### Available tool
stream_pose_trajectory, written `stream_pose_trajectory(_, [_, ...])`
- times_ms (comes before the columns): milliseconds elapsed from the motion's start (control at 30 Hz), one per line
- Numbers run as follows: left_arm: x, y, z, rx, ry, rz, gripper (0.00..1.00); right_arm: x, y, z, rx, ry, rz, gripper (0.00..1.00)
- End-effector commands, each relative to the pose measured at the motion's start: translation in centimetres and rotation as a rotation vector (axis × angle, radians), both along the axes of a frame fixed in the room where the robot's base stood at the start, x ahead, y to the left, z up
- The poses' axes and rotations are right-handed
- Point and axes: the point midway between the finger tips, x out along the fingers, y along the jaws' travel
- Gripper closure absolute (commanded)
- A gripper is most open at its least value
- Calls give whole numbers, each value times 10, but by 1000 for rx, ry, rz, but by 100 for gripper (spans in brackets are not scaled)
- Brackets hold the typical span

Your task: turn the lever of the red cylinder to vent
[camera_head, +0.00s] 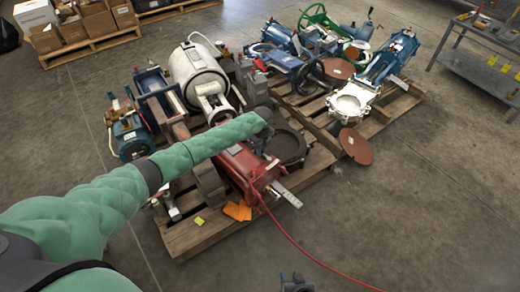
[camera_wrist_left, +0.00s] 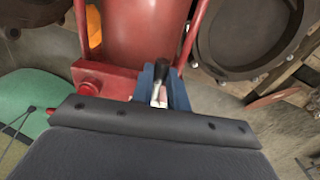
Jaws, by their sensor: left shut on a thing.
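The red cylinder (camera_head: 243,168) lies on a wooden pallet in the middle of the head view and fills the upper left of the left wrist view (camera_wrist_left: 132,35). Its lever, with a black tip (camera_wrist_left: 161,69) and a pale metal shank, shows in the left wrist view. My left gripper (camera_wrist_left: 162,90) is shut on the lever, its blue fingers on either side of the shank. In the head view my left gripper (camera_head: 262,146) is over the cylinder, and its fingertips and the lever are hard to make out. My right gripper (camera_head: 296,284) is low at the bottom edge, away from the pallet, its jaws unclear.
A dark round flange (camera_head: 289,148) lies right of the cylinder. A red hose (camera_head: 300,245) runs over the floor. Orange pieces (camera_head: 237,211) lie at the pallet's front edge. A second pallet (camera_head: 400,103) holds valves. A metal table (camera_head: 480,65) stands right. The right floor is clear.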

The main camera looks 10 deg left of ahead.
Motion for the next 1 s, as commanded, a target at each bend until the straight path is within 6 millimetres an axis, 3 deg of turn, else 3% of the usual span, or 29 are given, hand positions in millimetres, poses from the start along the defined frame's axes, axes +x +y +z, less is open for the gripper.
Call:
stream_pose_trajectory(67, [0, 0, 0, -1, -1, 0, 100, 0, 0, 0, 0, 0, 0, 63])
stream_pose_trajectory(100, [0, 0, 0, -1, -1, 0, 82, 0, 0, 0, 0, 0, 0, 63])
stream_pose_trajectory(200, [0, 0, 0, -1, -1, 0, 63, -1, 0, 0, 0, 1, 0, 63])
stream_pose_trajectory(567, [1, 0, 4, -1, -1, 0, 62, -8, 0, -2, 0, 10, 0, 63])
stream_pose_trajectory(1000, [2, 0, 64, 0, -1, -1, 62, -3, 0, 2, 0, 3, 1, 63])
